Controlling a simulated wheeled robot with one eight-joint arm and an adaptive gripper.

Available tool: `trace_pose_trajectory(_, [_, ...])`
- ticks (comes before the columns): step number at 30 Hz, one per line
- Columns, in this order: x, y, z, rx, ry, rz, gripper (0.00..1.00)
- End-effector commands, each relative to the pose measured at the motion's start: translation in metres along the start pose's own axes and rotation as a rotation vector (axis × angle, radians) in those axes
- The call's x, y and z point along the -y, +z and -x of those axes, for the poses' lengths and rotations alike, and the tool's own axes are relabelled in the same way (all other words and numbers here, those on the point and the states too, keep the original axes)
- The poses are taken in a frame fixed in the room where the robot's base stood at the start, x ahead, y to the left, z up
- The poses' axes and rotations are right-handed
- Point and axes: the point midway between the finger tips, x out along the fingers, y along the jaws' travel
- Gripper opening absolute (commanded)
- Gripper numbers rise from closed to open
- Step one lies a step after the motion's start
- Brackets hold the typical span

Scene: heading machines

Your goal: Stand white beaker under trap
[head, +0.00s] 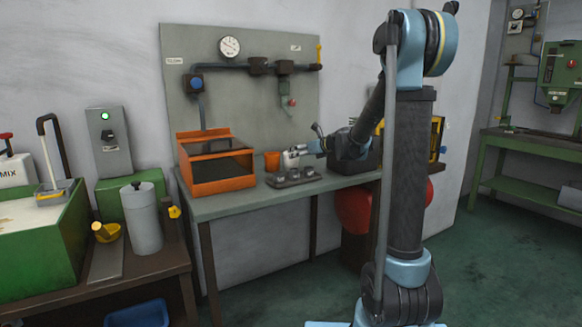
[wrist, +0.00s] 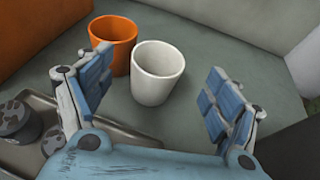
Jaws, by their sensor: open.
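The white beaker (wrist: 155,80) stands upright on the green bench, between and just beyond my open fingers in the wrist view. It also shows in the head view (head: 290,160), partly covered by my gripper. My gripper (wrist: 150,95) is open and empty, with a blue-padded finger on each side. An orange cup (wrist: 112,40) stands beside the white beaker, to its left; it also shows in the head view (head: 272,161). The trap (head: 285,85) appears to be the dark fitting hanging from the wall pipe, with a red part at its lower end, above the bench.
A grey tray (head: 294,183) with several dark round pieces lies at the bench's front edge. An orange open-fronted box (head: 215,184) stands on the left of the bench. A dark box (head: 352,152) stands behind my wrist. Bench surface right of the beaker is clear.

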Motion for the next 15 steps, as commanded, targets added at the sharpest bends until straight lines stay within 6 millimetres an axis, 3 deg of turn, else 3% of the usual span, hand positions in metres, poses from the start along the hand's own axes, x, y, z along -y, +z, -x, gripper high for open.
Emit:
trace_pose_trajectory(7, [0.000, -0.001, -0.011, 0.000, 0.001, 0.000, 0.83])
trace_pose_trajectory(15, [-0.001, -0.003, -0.044, 0.000, 0.001, 0.001, 0.83])
